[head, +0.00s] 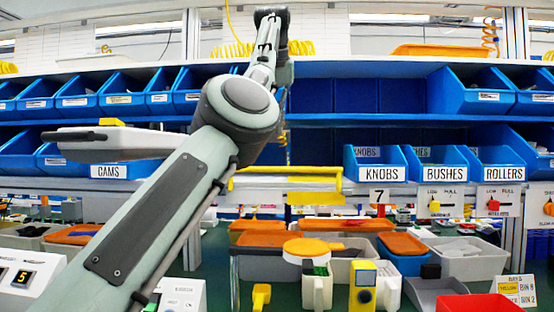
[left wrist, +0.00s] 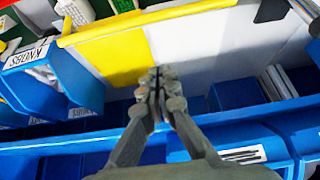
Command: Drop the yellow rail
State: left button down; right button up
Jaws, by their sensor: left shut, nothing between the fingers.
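The yellow rail (head: 285,170) runs across the front of the middle shelf in the head view, in front of an empty stretch left of the KNOBS bin. In the left wrist view a yellow bar (left wrist: 170,16) runs along the far edge of a yellow and white panel. My left gripper (left wrist: 157,83) is shut and empty, its tips over the panel's near edge and apart from the bar. In the head view my left arm reaches up and over the shelf, and its fingers are not clear there. My right gripper is not in view.
Blue KNOBS (head: 381,163), BUSHES (head: 440,163) and ROLLERS (head: 498,163) bins stand to the right, with a CAMS bin (head: 108,172) at left. Below, the bench holds orange-topped boxes (head: 347,226), a yellow block (head: 362,287) and a red bin (head: 478,303).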

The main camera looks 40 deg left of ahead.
pick_arm(q)
jog(key=x, duration=0.8)
jog(key=shift+w+a+f, duration=0.1)
jog(key=shift+f, duration=0.55)
jog(key=s, duration=0.1)
jog(key=s+d, duration=0.2)
jog(key=shift+s+f, duration=0.1)
jog(key=shift+f, duration=0.2)
jog(key=shift+a, duration=0.1)
